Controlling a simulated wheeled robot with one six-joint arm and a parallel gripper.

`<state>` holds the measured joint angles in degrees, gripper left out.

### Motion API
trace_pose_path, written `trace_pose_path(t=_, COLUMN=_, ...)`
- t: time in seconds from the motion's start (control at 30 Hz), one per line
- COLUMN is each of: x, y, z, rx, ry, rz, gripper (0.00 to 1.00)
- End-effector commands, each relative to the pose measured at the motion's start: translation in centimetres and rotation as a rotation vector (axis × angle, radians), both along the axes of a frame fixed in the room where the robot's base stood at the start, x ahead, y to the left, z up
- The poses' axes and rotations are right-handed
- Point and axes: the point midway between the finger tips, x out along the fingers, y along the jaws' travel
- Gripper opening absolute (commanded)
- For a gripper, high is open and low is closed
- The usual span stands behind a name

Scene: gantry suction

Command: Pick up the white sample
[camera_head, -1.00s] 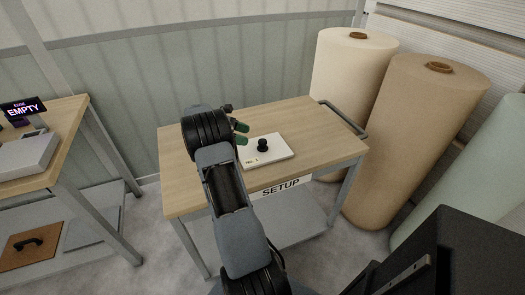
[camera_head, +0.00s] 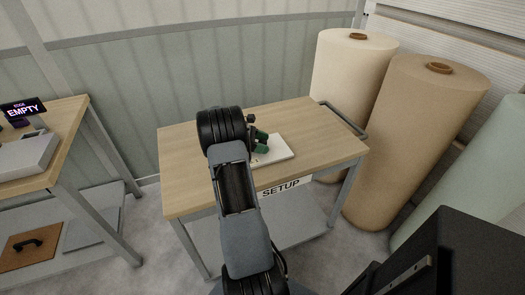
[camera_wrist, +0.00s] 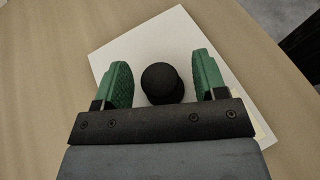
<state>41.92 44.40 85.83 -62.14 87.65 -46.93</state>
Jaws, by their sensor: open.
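My gripper (camera_head: 262,143) is over the sample and hides the knob in the head view. In the wrist view my gripper (camera_wrist: 163,78) is open, with one green finger on each side of the knob. A gap shows between each finger and the knob.
The cart top (camera_head: 310,120) is otherwise clear. A second table (camera_head: 62,115) at left holds a display reading EMPTY (camera_head: 23,108) and a grey box (camera_head: 25,152). Large upright rolls (camera_head: 420,130) stand close to the right of the cart. A wall is behind it.

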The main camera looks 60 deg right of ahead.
Motion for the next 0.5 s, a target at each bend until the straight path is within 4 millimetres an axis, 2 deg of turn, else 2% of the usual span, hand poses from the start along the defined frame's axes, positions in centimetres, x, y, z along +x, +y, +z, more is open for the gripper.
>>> trace_pose_path(t=0.1, x=0.03, y=0.0, z=0.02, rx=0.0, ry=0.0, rz=0.0, gripper=0.63)
trace_pose_path(t=0.5, x=0.04, y=0.02, z=0.02, rx=0.0, ry=0.0, rz=0.0, gripper=0.25)
